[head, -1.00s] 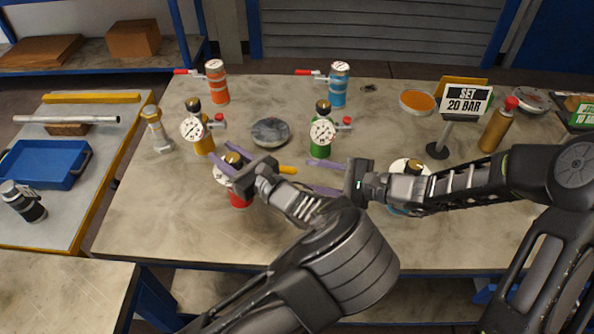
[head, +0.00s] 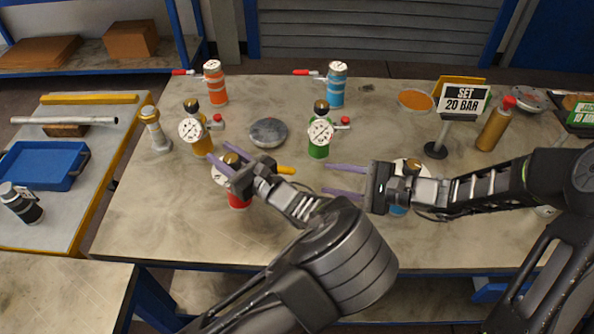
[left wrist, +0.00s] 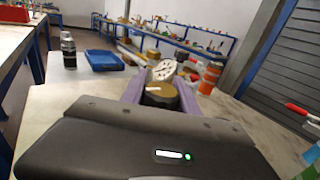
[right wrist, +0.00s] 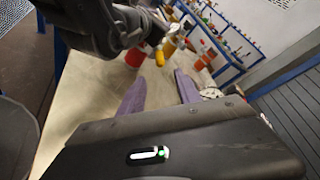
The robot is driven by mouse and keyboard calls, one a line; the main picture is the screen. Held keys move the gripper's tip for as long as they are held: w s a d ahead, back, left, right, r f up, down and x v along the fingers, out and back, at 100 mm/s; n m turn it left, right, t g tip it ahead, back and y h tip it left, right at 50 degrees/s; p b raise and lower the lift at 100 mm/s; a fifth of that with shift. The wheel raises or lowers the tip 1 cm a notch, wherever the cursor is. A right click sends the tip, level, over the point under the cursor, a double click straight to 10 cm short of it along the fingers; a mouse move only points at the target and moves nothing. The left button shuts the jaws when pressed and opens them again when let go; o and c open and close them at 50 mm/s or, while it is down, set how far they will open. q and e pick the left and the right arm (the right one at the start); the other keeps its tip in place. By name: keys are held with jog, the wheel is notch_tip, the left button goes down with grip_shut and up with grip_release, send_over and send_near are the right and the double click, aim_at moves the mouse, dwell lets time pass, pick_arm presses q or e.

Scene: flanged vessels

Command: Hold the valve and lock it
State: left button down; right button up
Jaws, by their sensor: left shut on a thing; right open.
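A red vessel (head: 238,199) with a white dial gauge stands at the table's front left, partly hidden by my left gripper. My left gripper (head: 222,162) is shut on its brass top knob (left wrist: 160,95); the knob sits between the purple fingers in the left wrist view. A yellow lever (head: 286,170) sticks out to the right of the red vessel. My right gripper (head: 345,180) is open and empty, its fingers pointing left, apart from the lever. The right wrist view shows the red vessel (right wrist: 137,55) and the yellow lever (right wrist: 160,57) beyond the open fingers.
Yellow (head: 203,142) and green (head: 318,143) gauge vessels stand behind. Orange (head: 215,87) and blue (head: 337,90) red-handled vessels stand further back. Another gauge vessel (head: 398,210) is mostly behind my right arm. A "SET 20 BAR" sign (head: 462,98) stands right. The front left table is clear.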

aim_at(290, 171)
jog(key=x, duration=1.2)
jog(key=shift+w, duration=0.1)
grip_shut()
dwell(1.3)
